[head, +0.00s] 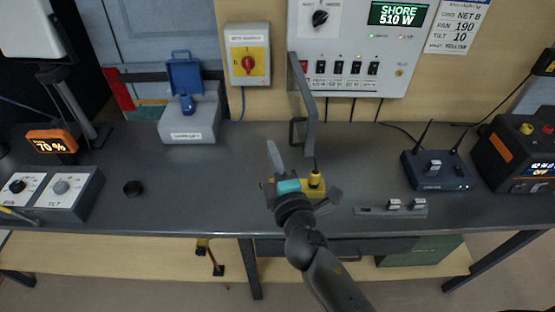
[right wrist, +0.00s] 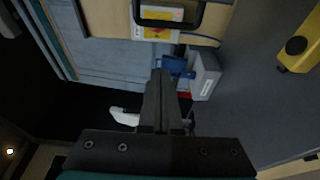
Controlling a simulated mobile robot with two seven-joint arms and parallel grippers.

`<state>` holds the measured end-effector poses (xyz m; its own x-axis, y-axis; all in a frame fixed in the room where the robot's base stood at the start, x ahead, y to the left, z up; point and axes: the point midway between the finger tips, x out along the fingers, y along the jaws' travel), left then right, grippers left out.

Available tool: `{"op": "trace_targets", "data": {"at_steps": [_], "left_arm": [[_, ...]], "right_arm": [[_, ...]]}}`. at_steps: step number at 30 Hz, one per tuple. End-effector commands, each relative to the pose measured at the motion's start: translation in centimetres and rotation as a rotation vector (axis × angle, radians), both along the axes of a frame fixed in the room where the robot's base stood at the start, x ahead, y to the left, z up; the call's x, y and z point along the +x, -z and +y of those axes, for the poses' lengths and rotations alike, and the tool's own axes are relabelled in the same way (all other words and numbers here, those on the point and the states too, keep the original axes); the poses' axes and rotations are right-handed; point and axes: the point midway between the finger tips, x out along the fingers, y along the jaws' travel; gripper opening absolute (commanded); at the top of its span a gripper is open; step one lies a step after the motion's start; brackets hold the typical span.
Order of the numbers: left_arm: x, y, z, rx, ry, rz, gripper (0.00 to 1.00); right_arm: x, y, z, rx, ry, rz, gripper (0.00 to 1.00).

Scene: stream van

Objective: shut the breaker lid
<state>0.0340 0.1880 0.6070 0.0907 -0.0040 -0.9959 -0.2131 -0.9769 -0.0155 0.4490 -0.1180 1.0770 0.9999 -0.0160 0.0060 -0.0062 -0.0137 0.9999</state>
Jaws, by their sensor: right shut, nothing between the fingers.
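The breaker lid (head: 302,90) stands swung out from the wall panel, seen nearly edge-on, at the left side of the breaker row (head: 346,68). A dark loop handle (head: 298,131) is at its lower end. A dark loop that looks like this handle also shows at the top of the right wrist view (right wrist: 172,28). My right gripper (head: 272,146) is shut and empty, over the bench below and left of the lid, apart from it. Its closed fingers (right wrist: 162,75) point up the right wrist view. My left gripper is not in view.
A yellow device (head: 315,180) sits on the bench beside my right gripper. A red rotary switch on a yellow plate (head: 248,60) is on the wall to the left.

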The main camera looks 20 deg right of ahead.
Motion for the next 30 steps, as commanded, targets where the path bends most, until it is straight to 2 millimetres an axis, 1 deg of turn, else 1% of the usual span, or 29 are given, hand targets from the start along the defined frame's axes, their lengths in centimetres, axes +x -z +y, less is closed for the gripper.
{"op": "trace_targets", "data": {"at_steps": [1, 3, 10, 12, 15, 18, 22, 30], "left_arm": [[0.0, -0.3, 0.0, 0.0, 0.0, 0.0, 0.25], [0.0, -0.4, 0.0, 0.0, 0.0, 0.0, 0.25], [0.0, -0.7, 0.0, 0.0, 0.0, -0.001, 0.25], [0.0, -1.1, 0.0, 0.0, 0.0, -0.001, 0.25], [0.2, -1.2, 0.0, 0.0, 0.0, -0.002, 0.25], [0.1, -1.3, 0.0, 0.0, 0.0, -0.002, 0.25], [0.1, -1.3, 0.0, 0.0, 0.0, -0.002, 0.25], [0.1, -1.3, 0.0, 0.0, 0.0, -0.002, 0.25]], "right_arm": [[0.9, -0.2, 0.0, -0.001, 0.0, -0.002, 0.0], [2.0, -0.2, -0.1, 0.0, 0.001, -0.002, 0.0], [5.3, -0.1, -0.1, 0.0, 0.001, -0.001, 0.0], [4.5, 0.0, -1.6, -0.004, 0.001, 0.003, 0.0], [4.0, 0.1, -2.8, -0.003, 0.001, 0.003, 0.0], [3.7, 0.1, -3.4, 0.0, 0.0, 0.002, 0.0], [3.6, 0.1, -3.8, 0.0, 0.0, 0.001, 0.0], [3.6, 0.1, -3.9, 0.001, 0.0, 0.001, 0.0]]}}
